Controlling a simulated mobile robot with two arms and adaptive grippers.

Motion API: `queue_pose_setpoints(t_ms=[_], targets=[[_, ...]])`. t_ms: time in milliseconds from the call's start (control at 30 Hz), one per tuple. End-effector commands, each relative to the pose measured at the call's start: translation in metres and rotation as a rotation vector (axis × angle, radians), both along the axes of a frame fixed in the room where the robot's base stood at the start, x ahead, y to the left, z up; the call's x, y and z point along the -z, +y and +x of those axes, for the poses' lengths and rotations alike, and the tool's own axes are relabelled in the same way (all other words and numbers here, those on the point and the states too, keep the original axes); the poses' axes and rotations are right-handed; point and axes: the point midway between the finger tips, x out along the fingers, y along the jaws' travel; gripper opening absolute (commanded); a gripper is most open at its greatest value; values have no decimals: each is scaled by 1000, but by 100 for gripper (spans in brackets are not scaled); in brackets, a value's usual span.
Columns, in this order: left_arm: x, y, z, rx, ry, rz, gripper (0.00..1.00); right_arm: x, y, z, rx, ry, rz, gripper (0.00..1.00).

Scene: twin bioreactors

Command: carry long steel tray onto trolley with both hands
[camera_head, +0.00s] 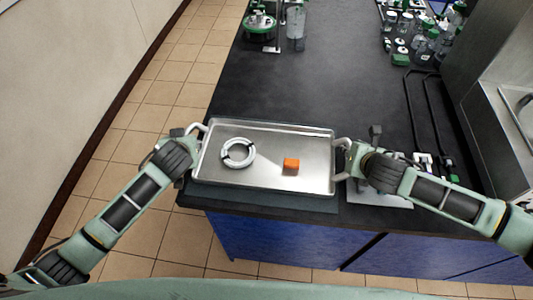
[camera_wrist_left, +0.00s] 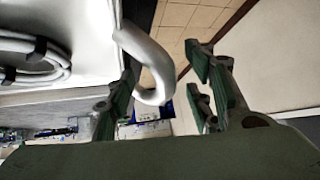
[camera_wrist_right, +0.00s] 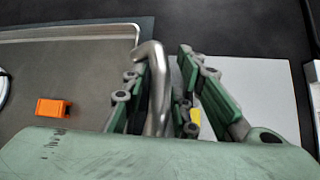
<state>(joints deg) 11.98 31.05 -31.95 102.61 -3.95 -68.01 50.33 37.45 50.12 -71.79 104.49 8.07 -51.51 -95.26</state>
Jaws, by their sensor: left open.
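The long steel tray (camera_head: 262,140) lies at the front edge of the dark bench, with a looped handle at each short end. It holds a coil of white tubing (camera_head: 238,153) and an orange block (camera_head: 291,164). My left gripper (camera_wrist_left: 165,95) is open, with the tray's left handle (camera_wrist_left: 150,62) between its parted fingers. My right gripper (camera_wrist_right: 168,98) is open around the right handle (camera_wrist_right: 156,85), which sits closer to the left finger in the right wrist view. I cannot make out a trolley.
The dark bench (camera_head: 300,85) is clear behind the tray. Bottles (camera_head: 425,45) stand at the back right and green-topped equipment (camera_head: 260,24) at the back left. A black frame (camera_head: 435,110) and a pale sheet (camera_head: 380,196) lie right of the tray. Tiled floor (camera_head: 150,115) is open at left.

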Motion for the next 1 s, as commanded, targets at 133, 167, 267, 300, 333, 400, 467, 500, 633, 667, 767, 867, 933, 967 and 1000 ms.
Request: queue_pose_setpoints(t_ms=[133, 167, 267, 300, 333, 400, 467, 500, 633, 667, 767, 867, 933, 967, 1000], targets=[[1, 0, 2, 0, -1, -1, 48, 1, 1, 2, -1, 0, 0, 26], [1, 0, 2, 1, -1, -2, 48, 1, 1, 2, -1, 0, 0, 26], [1, 0, 2, 0, -1, -1, 48, 1, 1, 1, -1, 0, 0, 26], [1, 0, 1, 0, -1, -1, 48, 1, 0, 1, -1, 0, 0, 26], [1, 0, 1, 0, -1, -1, 46, 1, 0, 1, -1, 0, 0, 24], [1, 0, 1, 1, -1, 0, 40, 1, 0, 1, -1, 0, 1, 18], [1, 0, 1, 1, -1, 0, 34, 1, 0, 1, 0, 0, 0, 12], [1, 0, 1, 1, -1, 0, 31, 1, 0, 1, 0, 0, 0, 9], [1, 0, 1, 1, -1, 0, 20, 1, 0, 1, 0, 0, 0, 0], [1, 0, 1, 1, 0, -1, 17, 1, 0, 1, 1, 0, -1, 0], [1, -1, 1, 1, -1, -3, 8, 1, 0, 1, 1, 0, 0, 0], [1, -1, 1, 2, -1, -3, 0, 1, 0, 1, 2, 0, 1, 0], [1, -2, 1, 3, -1, -4, 0, 1, 0, 1, 1, 0, 1, 0], [1, -2, 1, 4, -1, -5, 0, 1, 0, 1, 1, 0, 1, 0], [1, -2, 1, 3, -1, -6, 0, 1, 0, 1, 1, 0, 1, 0]])
